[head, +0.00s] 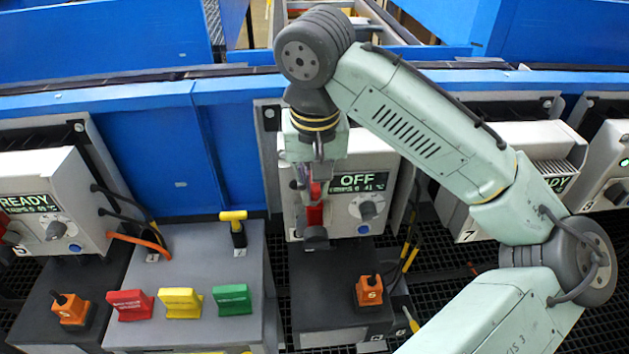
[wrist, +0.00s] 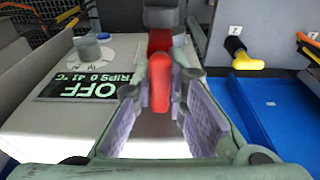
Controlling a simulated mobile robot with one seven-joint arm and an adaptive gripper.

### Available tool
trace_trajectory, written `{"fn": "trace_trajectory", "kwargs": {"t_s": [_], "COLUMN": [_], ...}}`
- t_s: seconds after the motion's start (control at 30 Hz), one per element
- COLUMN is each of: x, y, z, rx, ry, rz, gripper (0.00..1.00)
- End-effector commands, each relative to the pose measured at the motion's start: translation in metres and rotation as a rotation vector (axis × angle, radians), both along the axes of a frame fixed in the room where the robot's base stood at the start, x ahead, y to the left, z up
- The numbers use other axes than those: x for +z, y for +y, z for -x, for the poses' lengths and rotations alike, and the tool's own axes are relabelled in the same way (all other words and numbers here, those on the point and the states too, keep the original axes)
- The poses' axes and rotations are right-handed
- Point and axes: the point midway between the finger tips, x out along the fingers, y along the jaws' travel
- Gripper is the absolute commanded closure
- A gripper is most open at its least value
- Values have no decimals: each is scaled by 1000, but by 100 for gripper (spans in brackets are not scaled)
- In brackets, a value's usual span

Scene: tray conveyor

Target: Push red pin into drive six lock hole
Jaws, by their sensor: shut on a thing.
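The drive six unit (head: 292,228) is a pale box whose display (head: 358,181) reads OFF; this display also shows upside down in the wrist view (wrist: 90,88). My gripper (head: 315,188) is in front of the box, left of the display.
Red (head: 130,304), yellow (head: 180,302) and green (head: 232,299) blocks stand on the grey bench at left, with a yellow T-handle (head: 233,216) behind.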

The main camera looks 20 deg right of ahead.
Motion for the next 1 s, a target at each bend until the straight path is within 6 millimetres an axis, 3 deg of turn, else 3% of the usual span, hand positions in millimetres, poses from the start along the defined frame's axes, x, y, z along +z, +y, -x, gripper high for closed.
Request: {"fn": "trace_trajectory", "kwargs": {"t_s": [0.3,0.33,0.67,1.0], "x": [-9,-8,-8,-5], "y": [0,0,0,0], "z": [0,0,0,0], "rx": [0,0,0,0], "ry": [0,0,0,0], "rz": [0,0,0,1], "gripper": [100,86,64,64]}}
